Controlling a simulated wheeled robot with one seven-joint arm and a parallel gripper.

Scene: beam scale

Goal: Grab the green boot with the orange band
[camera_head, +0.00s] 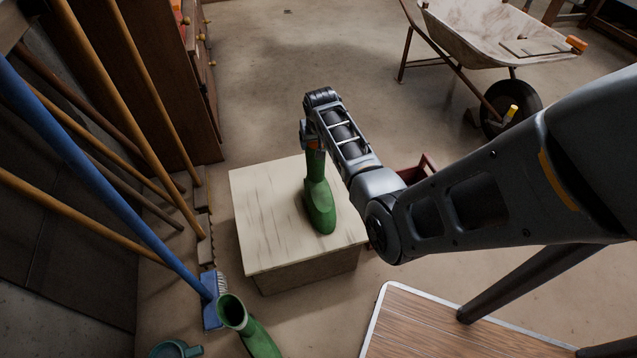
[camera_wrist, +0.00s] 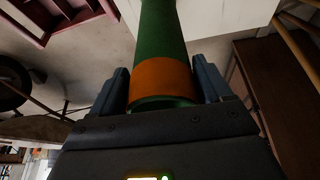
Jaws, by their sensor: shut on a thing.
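The green boot with the orange band (camera_head: 319,200) is upright at the right part of a pale box top (camera_head: 262,215) in the head view. I cannot tell whether its sole touches the box. In the wrist view its orange band (camera_wrist: 161,80) and green shaft (camera_wrist: 161,30) lie between the two fingers. My gripper (camera_wrist: 160,88) is shut on the boot near its top. In the head view my gripper (camera_head: 312,140) is at the upper shaft, and my wrist partly hides the boot's top.
A second green boot (camera_head: 258,340) stands on the floor at the front, beside a blue broom (camera_head: 212,300). Several long handles (camera_head: 150,100) lean at the left. A wheelbarrow (camera_head: 490,35) stands at the back right. A wood-topped table (camera_head: 430,325) is at the front right.

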